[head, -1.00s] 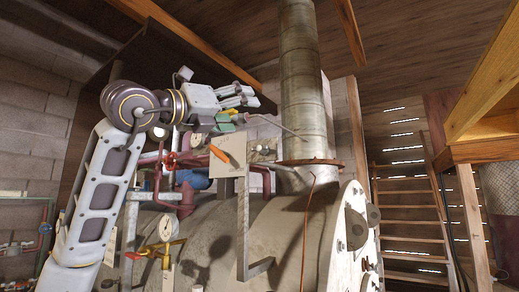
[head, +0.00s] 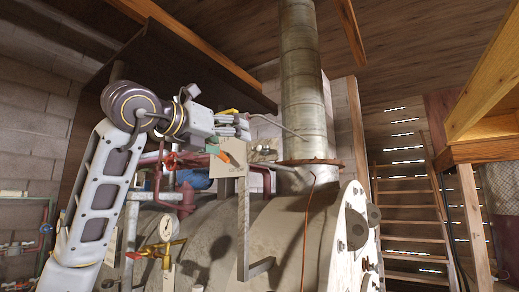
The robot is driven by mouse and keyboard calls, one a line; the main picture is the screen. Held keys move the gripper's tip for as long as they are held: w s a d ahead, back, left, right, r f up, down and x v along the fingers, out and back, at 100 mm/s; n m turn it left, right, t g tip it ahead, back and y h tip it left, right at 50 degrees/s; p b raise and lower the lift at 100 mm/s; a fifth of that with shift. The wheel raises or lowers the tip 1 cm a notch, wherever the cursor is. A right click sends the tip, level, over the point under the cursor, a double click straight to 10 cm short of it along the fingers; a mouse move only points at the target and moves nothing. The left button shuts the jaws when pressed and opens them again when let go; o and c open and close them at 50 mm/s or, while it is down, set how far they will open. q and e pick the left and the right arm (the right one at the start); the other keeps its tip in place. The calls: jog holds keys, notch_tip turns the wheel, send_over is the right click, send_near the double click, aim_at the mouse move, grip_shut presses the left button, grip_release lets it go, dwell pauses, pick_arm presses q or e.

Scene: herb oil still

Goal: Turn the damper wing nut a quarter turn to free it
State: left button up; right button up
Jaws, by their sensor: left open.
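My left gripper (head: 246,127) is open and empty, reaching in from the left above a pale bracket plate (head: 228,169). The flue pipe (head: 303,80) rises to its right, with a thin bent rod (head: 281,123) running from the pipe toward the fingertips. Small light knobs (head: 263,150) sit just below and right of the fingers. I cannot tell for sure which small part is the damper wing nut; the fingers may hide part of it. My right gripper is not in view.
The large still drum (head: 280,230) fills the middle below. A brass-fitted gauge (head: 166,229) is at lower left. Wooden stairs (head: 410,225) stand at right.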

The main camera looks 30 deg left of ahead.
aim_at(258, 148)
pick_arm(q)
jog(key=shift+w, duration=0.15)
jog(key=shift+w+d+p, duration=0.3)
jog(key=shift+w+p, duration=0.45)
jog(key=shift+w, duration=1.45)
jog(key=shift+w+d+p, duration=0.35)
jog(key=shift+w+p, duration=0.35)
jog(key=shift+w, duration=1.55)
jog(key=shift+w+d+p, duration=0.3)
jog(key=shift+w+p, duration=0.45)
jog(key=shift+w, duration=1.45)
jog(key=c, duration=1)
